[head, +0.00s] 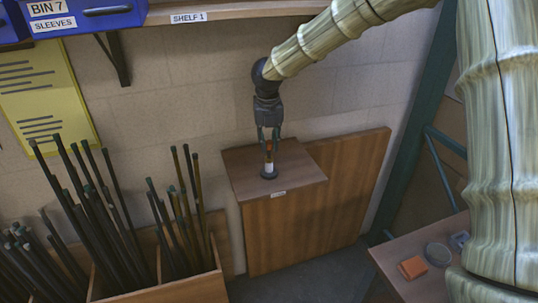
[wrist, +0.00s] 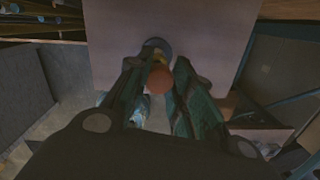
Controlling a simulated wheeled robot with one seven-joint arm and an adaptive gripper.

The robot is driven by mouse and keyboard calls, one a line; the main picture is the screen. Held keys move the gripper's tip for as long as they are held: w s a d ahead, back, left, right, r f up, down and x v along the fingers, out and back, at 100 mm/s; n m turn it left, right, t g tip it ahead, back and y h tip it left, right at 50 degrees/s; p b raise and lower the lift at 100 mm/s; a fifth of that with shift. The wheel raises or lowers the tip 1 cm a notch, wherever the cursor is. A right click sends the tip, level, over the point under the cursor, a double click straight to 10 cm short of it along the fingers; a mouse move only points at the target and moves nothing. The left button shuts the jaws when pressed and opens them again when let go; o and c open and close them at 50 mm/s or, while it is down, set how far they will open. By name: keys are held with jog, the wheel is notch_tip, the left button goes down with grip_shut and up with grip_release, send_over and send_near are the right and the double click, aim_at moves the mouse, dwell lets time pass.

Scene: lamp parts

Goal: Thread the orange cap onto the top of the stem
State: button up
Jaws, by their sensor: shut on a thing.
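The orange cap (head: 269,148) is between the fingertips of my gripper (head: 269,145), which is shut on it. In the wrist view the cap (wrist: 160,79) is a round reddish disc between the two fingers of my gripper (wrist: 161,83). The pale stem (head: 268,166) stands upright on a dark round base (head: 268,174), directly below the cap. The base (wrist: 154,44) also shows past the cap in the wrist view, with a small yellowish part between them. Whether the cap is seated on the stem or only touching it, I cannot tell.
The stem's base rests on a small wooden bench top (head: 239,173) against the wall. A wooden bin (head: 200,288) of dark rods stands to the left. A shelf (head: 230,12) with blue bins is above. A side table (head: 405,270) holds an orange block (head: 413,267) and a grey round dish (head: 438,254).

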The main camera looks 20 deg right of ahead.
jog(key=shift+f, duration=1)
dwell(1.7)
jog(key=shift+o, duration=0.8)
grip_shut()
jog(key=shift+s+f, duration=0.15)
jog(key=shift+f, duration=0.1)
